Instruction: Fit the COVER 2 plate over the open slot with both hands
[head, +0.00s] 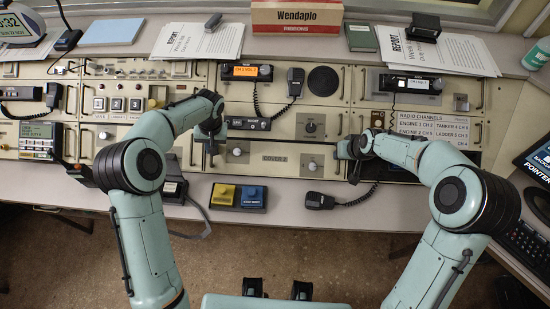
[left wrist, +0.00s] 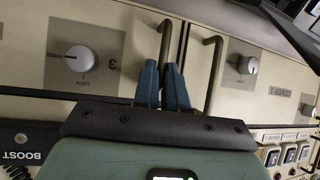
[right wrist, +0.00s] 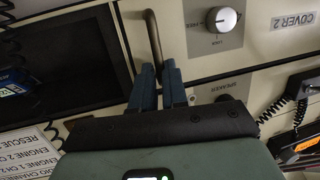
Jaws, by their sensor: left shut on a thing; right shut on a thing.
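The COVER 2 plate (head: 275,159) is a beige panel with a grey knob near each end, low in the middle of the console. A dark line runs along its upper edge in the head view. My left gripper (left wrist: 164,80) is shut on its left bar handle (left wrist: 165,42). My right gripper (right wrist: 158,82) is shut on its right bar handle (right wrist: 152,35). A dark rectangular opening (right wrist: 75,62) lies beside the plate's right end, partly behind my right arm in the head view. I cannot tell whether the plate sits flush. Its label (right wrist: 294,21) shows in the right wrist view.
Another bar handle (left wrist: 215,60) stands close beside my left fingers.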

